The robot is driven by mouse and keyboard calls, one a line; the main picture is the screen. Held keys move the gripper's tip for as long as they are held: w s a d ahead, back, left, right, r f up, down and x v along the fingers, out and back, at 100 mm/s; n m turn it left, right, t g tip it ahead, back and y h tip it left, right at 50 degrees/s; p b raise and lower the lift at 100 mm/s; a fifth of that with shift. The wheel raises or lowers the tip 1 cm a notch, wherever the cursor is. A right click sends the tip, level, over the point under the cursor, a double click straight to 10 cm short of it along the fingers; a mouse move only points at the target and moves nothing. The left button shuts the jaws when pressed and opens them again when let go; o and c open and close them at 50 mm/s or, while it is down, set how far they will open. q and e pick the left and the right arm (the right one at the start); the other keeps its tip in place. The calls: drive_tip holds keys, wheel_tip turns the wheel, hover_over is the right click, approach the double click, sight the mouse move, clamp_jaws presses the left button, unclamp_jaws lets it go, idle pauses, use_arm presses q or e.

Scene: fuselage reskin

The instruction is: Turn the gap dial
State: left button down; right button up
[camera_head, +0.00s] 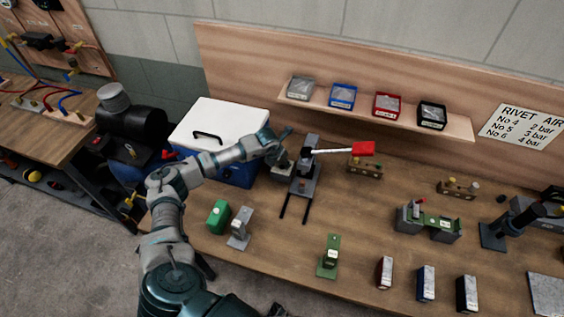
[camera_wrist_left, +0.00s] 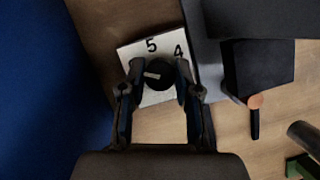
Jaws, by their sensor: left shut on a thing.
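The gap dial is a round black knob (camera_wrist_left: 159,74) with a pale pointer mark, on a white plate (camera_wrist_left: 131,53) marked 5 and 4. My left gripper (camera_wrist_left: 157,88) is shut on the knob, one finger on each side, in the left wrist view. The pointer lies roughly sideways, toward the left. In the head view my left gripper (camera_head: 281,160) reaches to the left side of a grey bench machine (camera_head: 304,172) with a red-ended white lever (camera_head: 362,149). The knob is mostly hidden there by the gripper. My right gripper is not in view.
A blue cooler with a white lid (camera_head: 217,124) stands close behind my left forearm. A shelf (camera_head: 455,124) with several small bins is on the back board. A green block (camera_head: 218,216), a grey stand (camera_head: 240,229) and a green tool (camera_head: 329,257) stand nearer the front edge.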

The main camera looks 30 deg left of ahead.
use_arm(q)
drive_tip(key=shift+n+y, duration=0.4)
drive_tip(key=shift+n, duration=0.8)
drive_tip(key=shift+b, duration=0.3)
drive_tip(key=c, duration=0.8)
unclamp_jaws()
drive_tip(key=v, duration=1.1)
drive_tip(key=shift+s+r, duration=0.2)
drive_tip(key=shift+r, duration=0.15)
